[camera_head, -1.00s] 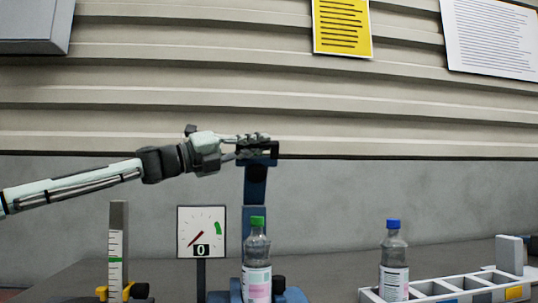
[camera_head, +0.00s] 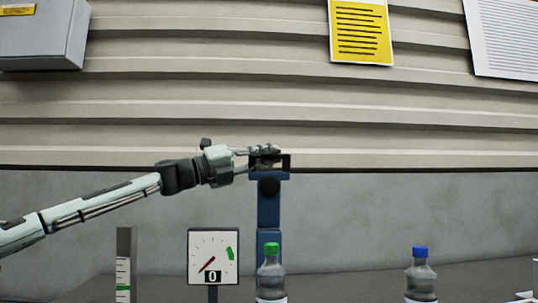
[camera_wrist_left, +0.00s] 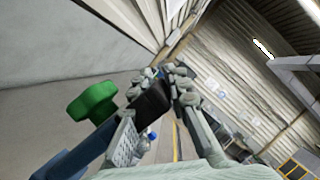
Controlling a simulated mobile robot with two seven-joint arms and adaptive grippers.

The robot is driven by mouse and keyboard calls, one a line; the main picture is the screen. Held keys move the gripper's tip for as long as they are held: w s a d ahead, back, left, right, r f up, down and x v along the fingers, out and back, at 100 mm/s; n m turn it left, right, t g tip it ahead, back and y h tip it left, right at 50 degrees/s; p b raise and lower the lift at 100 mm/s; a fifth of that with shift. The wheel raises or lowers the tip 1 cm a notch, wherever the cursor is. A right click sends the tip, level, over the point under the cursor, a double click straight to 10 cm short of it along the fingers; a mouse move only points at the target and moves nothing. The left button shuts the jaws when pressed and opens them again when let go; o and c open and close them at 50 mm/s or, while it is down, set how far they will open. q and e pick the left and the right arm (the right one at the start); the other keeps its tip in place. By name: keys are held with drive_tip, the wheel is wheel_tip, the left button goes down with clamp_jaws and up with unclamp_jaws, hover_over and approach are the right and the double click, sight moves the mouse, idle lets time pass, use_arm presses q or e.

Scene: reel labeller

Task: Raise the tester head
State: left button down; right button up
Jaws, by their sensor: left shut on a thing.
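The tester is a blue column (camera_head: 269,207) with a dark head (camera_head: 285,163) at its top, high above the bench. My left gripper (camera_head: 265,155) comes in from the left and is shut on the dark head. In the left wrist view the fingers of my left gripper (camera_wrist_left: 165,88) close around a dark block (camera_wrist_left: 153,102), which seems to be part of the head. A green rounded piece (camera_wrist_left: 92,102) shows beside it there. The fingers hide part of the head. My right gripper is not in view.
A dial (camera_head: 213,256) reading 0 stands left of the column. A green-capped bottle (camera_head: 271,270) stands in front of the column and a blue-capped bottle (camera_head: 420,273) to the right. A scale post (camera_head: 124,262) is at the left. Space around the head is clear.

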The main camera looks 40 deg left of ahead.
use_arm(q)
drive_tip(key=shift+f, duration=0.1)
drive_tip(key=c, duration=1.6)
unclamp_jaws()
drive_tip(key=shift+w, duration=0.15)
drive_tip(key=shift+s+a, duration=0.3)
drive_tip(key=shift+s, duration=0.55)
drive_tip(key=v, duration=1)
drive_tip(key=shift+s+f, duration=0.15)
drive_tip(key=shift+f, duration=0.1)
